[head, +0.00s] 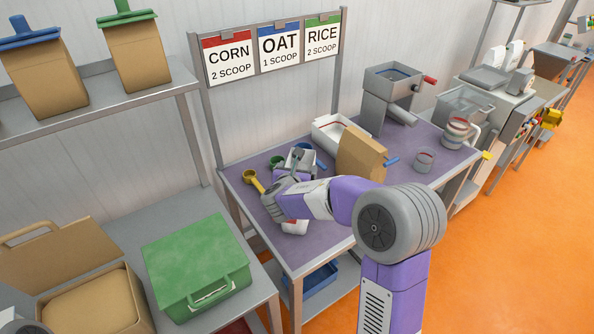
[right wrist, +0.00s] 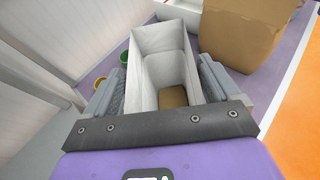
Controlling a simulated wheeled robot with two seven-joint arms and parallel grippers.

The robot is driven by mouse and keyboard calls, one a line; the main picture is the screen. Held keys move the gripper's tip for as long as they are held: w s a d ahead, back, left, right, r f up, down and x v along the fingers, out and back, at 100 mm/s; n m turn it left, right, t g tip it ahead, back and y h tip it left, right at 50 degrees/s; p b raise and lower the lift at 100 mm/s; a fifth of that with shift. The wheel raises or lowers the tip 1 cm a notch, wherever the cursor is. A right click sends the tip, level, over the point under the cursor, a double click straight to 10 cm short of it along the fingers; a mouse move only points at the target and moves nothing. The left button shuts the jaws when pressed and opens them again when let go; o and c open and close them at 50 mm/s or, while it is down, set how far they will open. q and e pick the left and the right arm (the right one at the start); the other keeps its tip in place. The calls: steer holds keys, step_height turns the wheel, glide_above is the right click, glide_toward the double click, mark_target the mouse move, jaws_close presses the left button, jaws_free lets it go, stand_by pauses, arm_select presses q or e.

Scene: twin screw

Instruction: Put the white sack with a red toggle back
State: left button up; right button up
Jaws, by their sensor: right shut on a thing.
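My right gripper (right wrist: 165,85) is shut on a white open-topped sack (right wrist: 165,50), its fingers on either side. Some brown content shows at the bottom of the sack. In the head view my right gripper (head: 284,190) is over the purple table (head: 325,238), and the hand hides much of the sack. A white part with a bit of red (head: 294,226) shows just below the hand; I cannot tell whether it is the toggle.
A brown sack with a blue toggle (head: 360,152) stands right of the hand, beside a white tray (head: 335,130). Yellow (head: 252,181), green and blue scoops lie near. Shelves at left hold brown sacks (head: 134,55) and a green case (head: 195,265). The table's front is clear.

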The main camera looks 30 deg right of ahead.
steer(key=o, duration=0.9)
steer(key=shift+f, duration=0.1)
steer(key=p+v, duration=0.1)
steer(key=v, duration=1.1)
